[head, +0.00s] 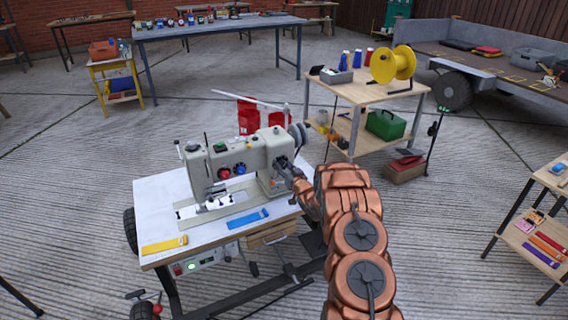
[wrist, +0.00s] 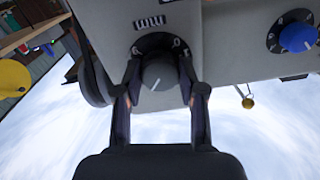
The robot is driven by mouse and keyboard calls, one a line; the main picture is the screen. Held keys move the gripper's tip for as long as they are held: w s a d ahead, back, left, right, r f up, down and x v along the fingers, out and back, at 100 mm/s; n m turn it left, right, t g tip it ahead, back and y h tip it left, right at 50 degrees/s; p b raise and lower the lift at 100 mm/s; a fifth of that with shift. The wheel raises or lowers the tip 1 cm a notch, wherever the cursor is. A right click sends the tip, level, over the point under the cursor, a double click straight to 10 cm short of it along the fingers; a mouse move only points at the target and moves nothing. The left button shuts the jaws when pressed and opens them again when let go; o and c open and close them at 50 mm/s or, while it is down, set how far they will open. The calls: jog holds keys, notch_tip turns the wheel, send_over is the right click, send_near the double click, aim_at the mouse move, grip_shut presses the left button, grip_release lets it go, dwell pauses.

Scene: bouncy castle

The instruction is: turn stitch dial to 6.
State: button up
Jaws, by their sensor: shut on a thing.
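A beige sewing machine (head: 228,165) stands on a white-topped table (head: 160,205). In the wrist view a dark round dial (wrist: 159,74) sits on the machine's face, below a small label (wrist: 149,22). Numbers ring it in white on black, with a 6 near its upper left and a 0 at its upper right. The white line on the dial slants toward its lower left. My gripper (wrist: 159,88) has one finger on each side of the dial and is shut on it. In the head view my gripper (head: 290,172) is at the machine's right end and covers the dial.
A blue knob (wrist: 298,38) is to the right of the dial. A red knob (head: 222,174) is farther left on the machine. A blue strip (head: 247,218) and a yellow strip (head: 164,245) lie on the table front. A wooden cart (head: 345,92) stands behind right.

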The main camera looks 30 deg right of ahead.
jog(key=shift+m+p, duration=0.3)
jog(key=shift+m, duration=0.2)
jog(key=o, duration=1.1)
jog(key=shift+o, duration=0.2)
jog(key=shift+s, duration=0.55)
jog(key=s+a, duration=0.1)
jog(key=s, duration=1)
jog(key=shift+w, duration=0.1)
